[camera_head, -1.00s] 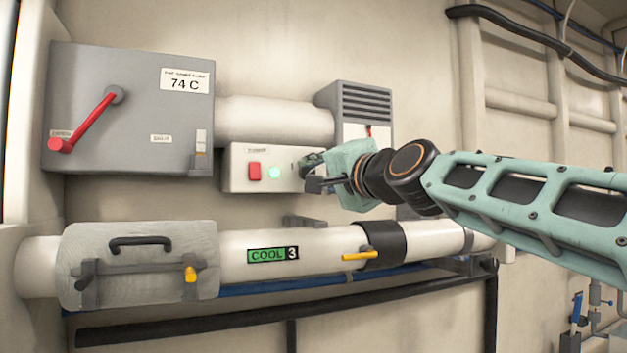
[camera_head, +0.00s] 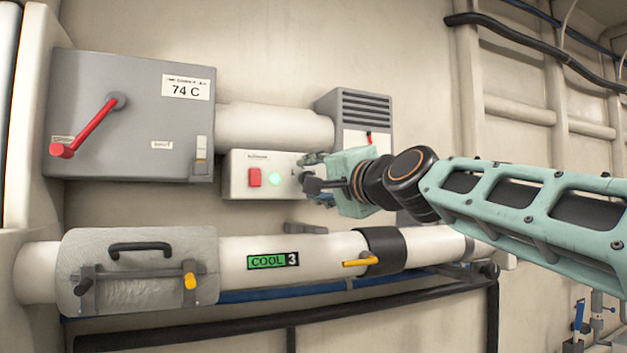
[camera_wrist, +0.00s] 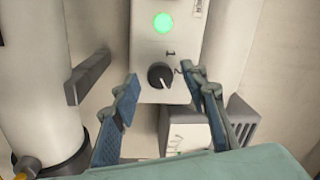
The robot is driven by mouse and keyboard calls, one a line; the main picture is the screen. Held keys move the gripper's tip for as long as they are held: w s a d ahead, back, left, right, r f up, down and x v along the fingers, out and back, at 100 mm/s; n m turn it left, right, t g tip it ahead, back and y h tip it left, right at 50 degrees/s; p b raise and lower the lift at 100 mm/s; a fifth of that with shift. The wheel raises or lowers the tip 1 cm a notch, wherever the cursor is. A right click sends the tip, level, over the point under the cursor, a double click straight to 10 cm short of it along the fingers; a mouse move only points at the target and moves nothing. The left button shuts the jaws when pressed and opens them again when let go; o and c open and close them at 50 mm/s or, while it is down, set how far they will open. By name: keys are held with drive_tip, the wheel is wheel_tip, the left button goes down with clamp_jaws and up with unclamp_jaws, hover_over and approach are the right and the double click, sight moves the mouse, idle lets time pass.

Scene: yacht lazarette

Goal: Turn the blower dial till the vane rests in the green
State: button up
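The blower dial (camera_wrist: 160,75) is a round dark knob with a pale pointer line on the white control box (camera_head: 240,187). My gripper (camera_wrist: 162,77) is open, one finger on each side of the dial; I cannot tell whether either touches it. In the head view my gripper (camera_head: 307,172) is at the box's right end and largely hides the dial. A red vane (camera_head: 369,138) shows on the white face of the grey vented housing (camera_head: 355,103).
The control box also has a red switch (camera_head: 254,178) and a lit green lamp (camera_head: 275,179). A grey box (camera_head: 130,140) with a red lever (camera_head: 90,130) stands at left. Below runs a white pipe (camera_head: 325,249) with a yellow handle (camera_head: 360,262) and a COOL 3 label (camera_head: 272,260).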

drive_tip(key=shift+d, duration=0.1)
drive_tip(key=v, duration=1.1)
drive_tip(key=shift+s, duration=0.45)
drive_tip(key=shift+d, duration=0.1)
drive_tip(key=s+f+n+g+h, duration=0.2)
drive_tip(key=s+f+n+g, duration=0.15)
drive_tip(key=f, duration=0.95)
drive_tip(key=s+f+n+g+h, duration=0.25)
drive_tip(key=s+f, duration=0.25)
drive_tip(key=f, duration=0.9)
drive_tip(key=s+d+f+n+g+h, duration=0.2)
drive_tip(key=s+d+f+g, duration=0.15)
drive_tip(key=s+f, duration=0.4)
drive_tip(key=s+d+f+n+g+h, duration=0.15)
drive_tip(key=s+d+f, duration=0.25)
drive_tip(key=f, duration=0.7)
wheel_tip(320, 180, up, 13)
drive_tip(key=p, duration=1.3)
drive_tip(key=shift+w+a+r, duration=0.15)
drive_tip(key=shift+a+r, duration=0.05)
drive_tip(key=shift+a, duration=0.2)
drive_tip(key=shift+m, duration=0.25)
